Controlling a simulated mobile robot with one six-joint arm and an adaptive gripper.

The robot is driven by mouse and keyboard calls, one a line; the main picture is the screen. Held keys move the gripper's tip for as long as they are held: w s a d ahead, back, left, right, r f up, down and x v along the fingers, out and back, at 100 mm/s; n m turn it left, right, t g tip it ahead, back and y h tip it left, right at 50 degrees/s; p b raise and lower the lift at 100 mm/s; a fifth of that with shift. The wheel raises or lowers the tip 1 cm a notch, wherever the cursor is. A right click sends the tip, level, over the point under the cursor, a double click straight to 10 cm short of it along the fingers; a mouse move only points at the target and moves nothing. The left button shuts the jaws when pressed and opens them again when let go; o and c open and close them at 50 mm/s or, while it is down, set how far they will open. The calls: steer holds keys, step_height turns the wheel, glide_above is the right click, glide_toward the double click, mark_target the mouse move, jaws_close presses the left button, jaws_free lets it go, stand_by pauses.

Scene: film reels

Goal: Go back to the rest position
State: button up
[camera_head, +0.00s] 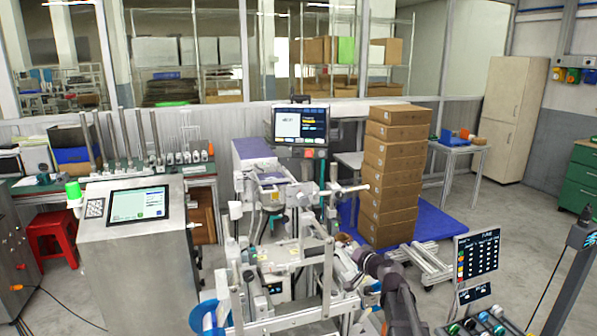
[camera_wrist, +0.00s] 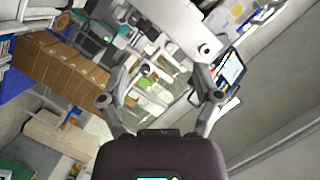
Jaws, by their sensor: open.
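My gripper (camera_wrist: 161,98) shows in the wrist view with its two grey fingers spread wide apart and nothing held between them. In the head view my dark arm (camera_head: 391,285) rises from the lower right, beside the white machine frame (camera_head: 328,280). The fingers are small there and partly lost against the machine, so their exact distance from it cannot be told. The wrist view is tilted, with stacked boxes (camera_wrist: 62,62) to the left of the fingers and a screen (camera_wrist: 230,72) just right of them.
A tall stack of cardboard boxes (camera_head: 391,180) stands on a blue pallet (camera_head: 437,219) behind my arm. A control cabinet (camera_head: 140,255) stands at left. A sign panel (camera_head: 477,262) and several rolls (camera_head: 485,325) are at lower right. Open floor (camera_head: 515,235) lies at right.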

steer(key=s+a+f+n+g+h, duration=0.2)
steer(key=s+a+f+n+g, duration=0.2)
steer(key=s+f+g, duration=0.7)
steer(key=s+d+f+g+h, duration=0.1)
steer(key=s+d+f+h, duration=0.1)
steer(key=s, duration=0.6)
steer(key=s+d+f+g+h, duration=0.1)
steer(key=s+d+h, duration=0.3)
steer(key=s, duration=0.5)
steer(key=shift+f+m+g, duration=0.3)
steer(key=shift+f, duration=0.15)
